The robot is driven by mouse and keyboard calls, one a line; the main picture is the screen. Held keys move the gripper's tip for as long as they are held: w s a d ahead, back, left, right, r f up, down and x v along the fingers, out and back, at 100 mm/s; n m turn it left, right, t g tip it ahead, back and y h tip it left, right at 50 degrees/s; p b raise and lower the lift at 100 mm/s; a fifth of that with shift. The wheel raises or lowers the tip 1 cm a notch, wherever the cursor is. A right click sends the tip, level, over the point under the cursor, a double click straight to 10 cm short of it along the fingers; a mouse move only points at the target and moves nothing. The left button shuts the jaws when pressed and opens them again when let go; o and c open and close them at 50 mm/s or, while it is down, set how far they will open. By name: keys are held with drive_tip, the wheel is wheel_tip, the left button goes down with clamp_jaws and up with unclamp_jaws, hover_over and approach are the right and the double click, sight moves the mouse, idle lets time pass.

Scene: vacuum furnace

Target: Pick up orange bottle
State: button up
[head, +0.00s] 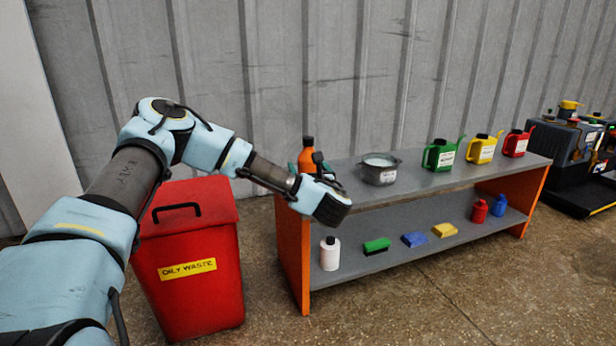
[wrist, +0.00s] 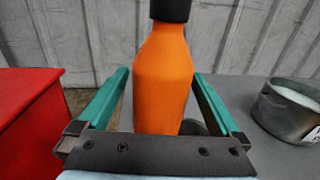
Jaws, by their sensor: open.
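The orange bottle (head: 307,157) has a black cap and stands upright at the left end of the grey bench top (head: 440,180). My arm partly hides it in the head view. In the wrist view the orange bottle (wrist: 163,82) stands between the two green fingers of my gripper (wrist: 163,92). The gripper is open, one finger on each side of the bottle. A small gap shows at the left finger; the right finger looks close to the bottle, and I cannot tell whether it touches.
A grey metal pot (head: 380,169) stands right of the bottle. Green (head: 440,155), yellow (head: 484,148) and red (head: 516,143) cans stand farther right. A red oily waste bin (head: 190,262) stands left of the bench. A white bottle (head: 330,253) and several small items are on the lower shelf.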

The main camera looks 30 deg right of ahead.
drive_tip(key=shift+x, duration=1.25)
clamp_jaws()
